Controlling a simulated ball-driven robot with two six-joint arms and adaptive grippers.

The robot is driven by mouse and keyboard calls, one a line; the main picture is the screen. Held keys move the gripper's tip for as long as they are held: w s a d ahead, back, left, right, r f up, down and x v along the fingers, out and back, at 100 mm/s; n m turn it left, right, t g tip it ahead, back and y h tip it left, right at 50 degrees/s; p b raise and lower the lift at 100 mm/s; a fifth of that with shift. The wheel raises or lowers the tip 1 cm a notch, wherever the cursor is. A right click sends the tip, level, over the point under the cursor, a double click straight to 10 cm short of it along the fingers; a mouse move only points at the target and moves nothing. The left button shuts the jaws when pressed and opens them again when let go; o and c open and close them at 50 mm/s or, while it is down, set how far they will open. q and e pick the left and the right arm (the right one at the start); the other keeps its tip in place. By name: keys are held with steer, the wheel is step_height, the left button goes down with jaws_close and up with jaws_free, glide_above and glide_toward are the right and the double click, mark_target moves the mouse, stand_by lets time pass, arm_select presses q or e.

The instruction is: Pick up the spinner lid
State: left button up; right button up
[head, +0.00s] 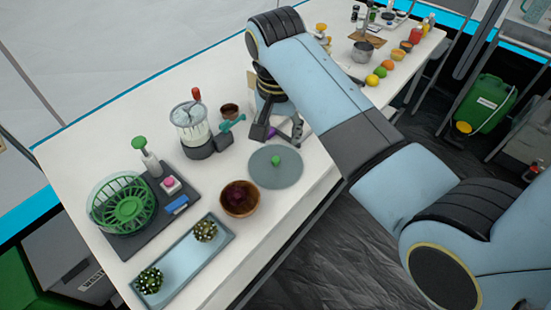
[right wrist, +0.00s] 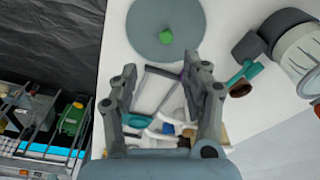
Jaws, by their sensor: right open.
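The spinner lid (head: 265,174), a round blue-grey disc with a green knob (head: 276,160), lies flat on the white table near its front edge. It also shows at the top of the right wrist view (right wrist: 145,28), its upper edge cut off. My right gripper (head: 284,130) is open and empty, behind the lid in the head view. In the right wrist view the two fingers (right wrist: 160,72) are spread wide, with the lid beyond their tips and apart from them. The clear spinner bowl with a green basket (head: 122,203) stands at the left. My left gripper is out of view.
A brown bowl (head: 239,198) stands left of the lid. A blender (head: 195,125) and a small brown cup (head: 230,111) stand behind it. A blue tray (head: 183,267) and a dark mat (head: 130,238) lie farther left. Utensils (right wrist: 165,125) lie below the fingers in the wrist view.

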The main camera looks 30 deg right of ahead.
glide_above(275, 159)
step_height(275, 159, down, 4)
steer(key=shift+s+d+f, duration=0.1)
steer(key=shift+s, duration=0.05)
steer(key=shift+f+b, duration=0.3)
steer(key=shift+f, duration=2.45)
jaws_close()
